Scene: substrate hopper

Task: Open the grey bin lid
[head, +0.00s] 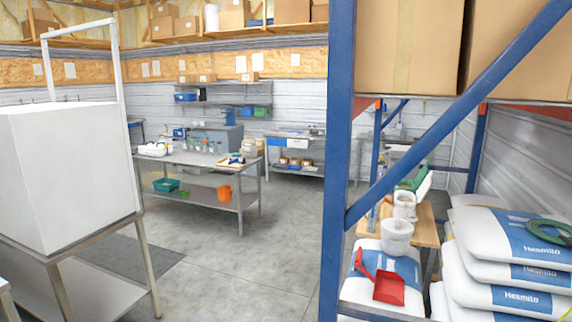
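I cannot clearly pick out a grey bin with a lid. A grey box (215,138) stands at the back, by the metal worktable; it is too small to tell whether it is the bin or has a lid. A large white box (75,170) stands on a metal frame at the left, with an upright white frame (80,28) above it. Neither of my grippers is in view.
A blue rack post (338,150) and diagonal brace (455,115) stand close at the right. White sacks (510,245), a red scoop (388,290) and a white bucket (397,238) are there. The metal worktable (195,160) stands beyond open concrete floor (235,265).

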